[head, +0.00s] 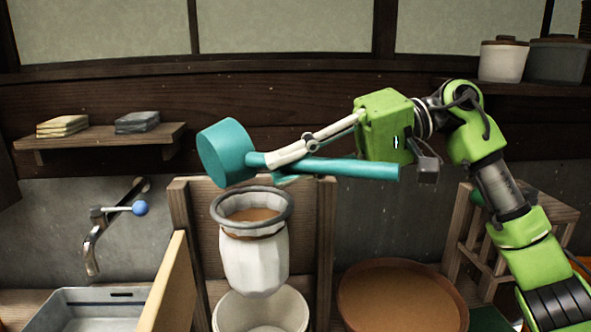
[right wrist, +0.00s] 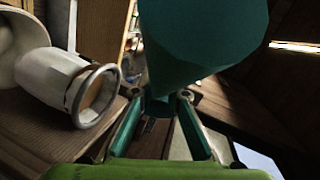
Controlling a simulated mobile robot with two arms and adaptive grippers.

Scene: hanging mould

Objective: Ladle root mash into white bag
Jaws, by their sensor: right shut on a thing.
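A teal ladle (head: 226,152) is held up in the air, its cup at the left and its handle running right. My right gripper (head: 270,162) is shut on the ladle's handle close to the cup. The cup is tilted, and its opening and contents are hidden from me. The white bag (head: 256,262) hangs open from a grey ring, just below and slightly right of the cup. Brown mash (head: 254,215) shows inside its mouth. In the right wrist view the bag (right wrist: 50,76) is at the left and the ladle cup (right wrist: 203,35) fills the top middle. My left gripper is out of view.
A white bucket (head: 235,312) stands under the bag. A wide brown tub (head: 400,297) of brown mash is to its right. A wooden frame (head: 326,240) stands around the bag. A sink (head: 95,299) with a tap (head: 98,230) is at left, and a wooden rack (head: 467,225) at right.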

